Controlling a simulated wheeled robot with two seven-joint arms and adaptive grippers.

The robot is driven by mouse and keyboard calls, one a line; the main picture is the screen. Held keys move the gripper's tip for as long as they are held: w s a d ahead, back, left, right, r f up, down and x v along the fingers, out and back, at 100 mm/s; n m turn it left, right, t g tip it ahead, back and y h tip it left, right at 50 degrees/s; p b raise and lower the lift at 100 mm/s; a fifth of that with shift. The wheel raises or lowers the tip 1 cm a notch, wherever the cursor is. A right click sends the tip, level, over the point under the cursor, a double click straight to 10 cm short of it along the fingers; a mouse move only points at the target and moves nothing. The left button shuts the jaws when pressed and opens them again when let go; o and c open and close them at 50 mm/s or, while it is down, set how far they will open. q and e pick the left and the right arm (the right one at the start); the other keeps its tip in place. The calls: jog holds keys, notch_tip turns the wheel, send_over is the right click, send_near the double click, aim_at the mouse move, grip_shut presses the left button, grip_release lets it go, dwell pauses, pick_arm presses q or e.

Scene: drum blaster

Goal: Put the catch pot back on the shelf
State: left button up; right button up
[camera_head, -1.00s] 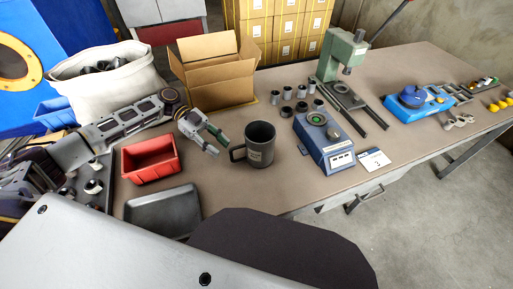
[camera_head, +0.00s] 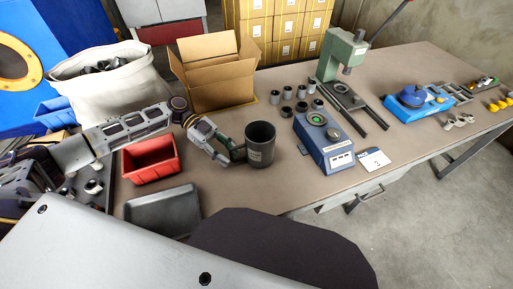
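The catch pot, a dark grey mug-like pot (camera_head: 262,146) with a pale label and a handle on its left side, stands upright on the brown bench. My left gripper (camera_head: 230,155) is at the handle, its fingers apart with a gap between them. The fingertips overlap the handle in the picture, and I cannot tell whether they touch it. The handle is partly hidden by the fingers. I cannot make out a shelf for the pot. My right gripper is not in view.
A red bin (camera_head: 150,172) and a dark tray (camera_head: 163,212) lie left of the pot. A cardboard box (camera_head: 222,82) stands behind. A blue device (camera_head: 325,150) stands close on the right, with several small dark cylinders (camera_head: 288,93) behind it. The bench in front of the pot is clear.

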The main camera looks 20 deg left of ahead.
pick_arm(q)
grip_shut()
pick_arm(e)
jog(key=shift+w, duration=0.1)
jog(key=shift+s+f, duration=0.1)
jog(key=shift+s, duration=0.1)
pick_arm(q)
jog(key=shift+r, duration=0.2)
jog(key=shift+r, duration=0.6)
notch_tip(320, 180, up, 8)
jog(key=p, duration=0.1)
jog(key=shift+r, duration=0.25)
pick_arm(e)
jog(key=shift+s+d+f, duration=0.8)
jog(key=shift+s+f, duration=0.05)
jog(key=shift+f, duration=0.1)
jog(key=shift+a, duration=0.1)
